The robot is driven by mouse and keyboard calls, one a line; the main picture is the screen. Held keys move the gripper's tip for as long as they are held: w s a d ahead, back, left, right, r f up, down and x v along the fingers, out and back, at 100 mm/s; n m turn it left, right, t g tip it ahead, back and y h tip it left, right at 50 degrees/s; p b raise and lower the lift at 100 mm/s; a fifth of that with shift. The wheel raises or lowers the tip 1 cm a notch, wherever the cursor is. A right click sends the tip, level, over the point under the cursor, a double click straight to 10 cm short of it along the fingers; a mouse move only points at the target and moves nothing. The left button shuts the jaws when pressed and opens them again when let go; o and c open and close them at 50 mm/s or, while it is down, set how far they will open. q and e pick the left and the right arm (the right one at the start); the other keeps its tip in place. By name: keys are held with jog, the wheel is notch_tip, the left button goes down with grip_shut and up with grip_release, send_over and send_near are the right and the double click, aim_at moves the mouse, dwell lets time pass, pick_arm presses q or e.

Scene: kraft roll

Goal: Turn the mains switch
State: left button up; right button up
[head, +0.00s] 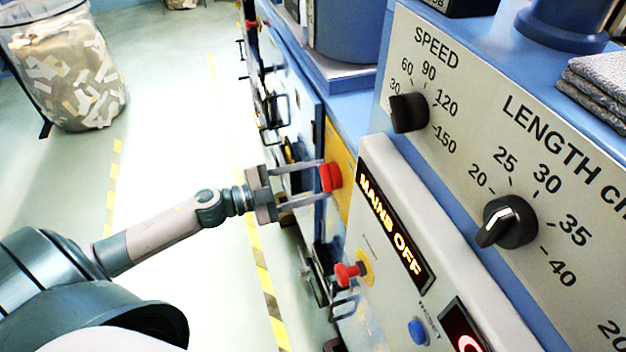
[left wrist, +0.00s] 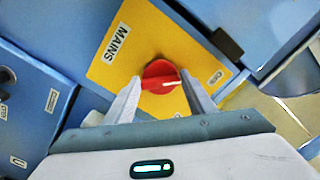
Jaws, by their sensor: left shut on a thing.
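The red mains switch (head: 331,177) sits on a yellow plate (head: 341,154) on the blue machine side. In the left wrist view the red knob (left wrist: 161,76) has a white pointer mark aimed right, and the yellow plate (left wrist: 113,72) is labelled MAINS. My left gripper (head: 322,180) reaches it from the left, with one finger on each side of the knob, shut on it. The fingers also show around the knob in the left wrist view (left wrist: 161,88). A lit display (head: 392,238) reads MAINS OFF. My right gripper is not in view.
A grey control panel carries a speed dial (head: 408,112) and a length dial (head: 507,221). A red emergency-style button (head: 348,273) and a blue button (head: 418,331) are below the display. A bin of paper scraps (head: 68,75) stands on the open floor at left.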

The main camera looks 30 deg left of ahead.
pick_arm(q)
jog(key=shift+m, duration=0.4)
jog(key=m+b, duration=0.2)
jog(key=m, duration=0.3)
jog(key=m+b, duration=0.2)
jog(key=m, duration=0.4)
jog(key=m+b, duration=0.2)
jog(key=m, duration=0.4)
jog(key=shift+r, duration=0.3)
jog(key=o, duration=1)
jog(key=shift+o, duration=0.2)
jog(key=shift+a, duration=0.1)
